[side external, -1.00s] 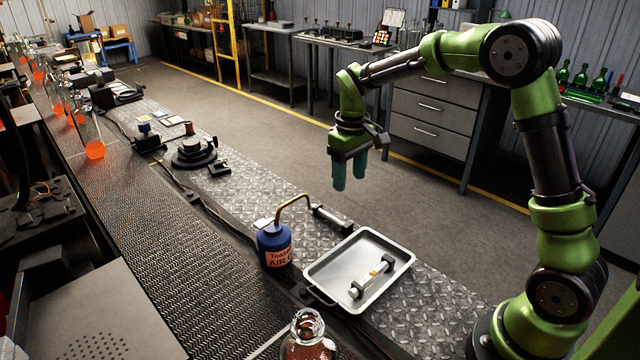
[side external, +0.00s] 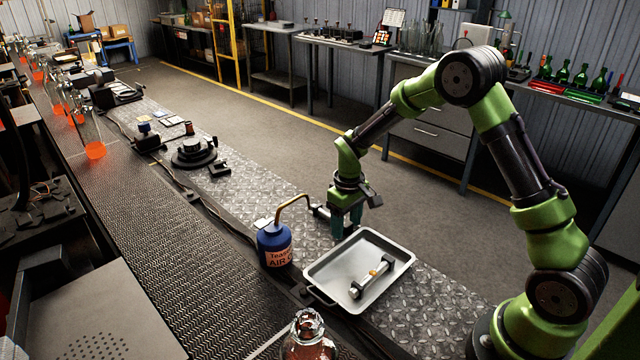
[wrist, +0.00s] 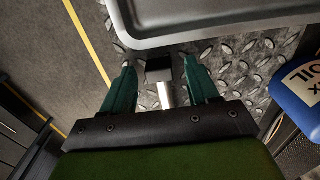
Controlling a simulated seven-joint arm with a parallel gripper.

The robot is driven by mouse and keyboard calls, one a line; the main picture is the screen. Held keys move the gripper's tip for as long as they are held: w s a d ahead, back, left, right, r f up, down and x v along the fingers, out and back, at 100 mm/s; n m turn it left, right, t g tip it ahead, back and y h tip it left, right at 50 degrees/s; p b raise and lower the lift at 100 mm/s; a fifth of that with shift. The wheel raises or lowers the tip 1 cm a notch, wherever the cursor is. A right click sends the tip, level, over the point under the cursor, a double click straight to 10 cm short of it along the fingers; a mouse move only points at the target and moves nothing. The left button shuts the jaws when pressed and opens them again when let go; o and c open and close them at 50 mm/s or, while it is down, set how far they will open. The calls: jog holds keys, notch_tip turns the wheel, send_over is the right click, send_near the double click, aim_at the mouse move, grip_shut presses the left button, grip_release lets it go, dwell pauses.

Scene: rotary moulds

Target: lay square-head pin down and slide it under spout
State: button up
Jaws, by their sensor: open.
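A pin with a dark square head (wrist: 159,70) and a silver shaft (wrist: 166,95) shows between my fingers in the wrist view. In the side view its end (side external: 320,213) shows left of my gripper, lying on the diamond plate near the tip of the bent brass spout (side external: 292,204). I cannot tell whether any of it is under the spout. The spout belongs to a blue can (side external: 274,246). My gripper (side external: 346,228) is open and low, its fingers on either side of the pin; it also shows in the wrist view (wrist: 161,92). The gripper hides most of the pin in the side view.
A metal tray (side external: 398,274) stands close in front of my gripper, holding a bar with blocky ends and an orange spot (side external: 373,272). A glass bottle (side external: 306,335) stands at the front. The diamond plate beyond the can is mostly clear up to a dark round fixture (side external: 193,152).

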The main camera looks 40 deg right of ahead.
aim_at(327, 248)
grip_shut()
dwell(0.3)
jog(key=shift+a, duration=0.15)
jog(key=shift+s+a, duration=0.2)
jog(key=shift+a, duration=3.3)
grip_release()
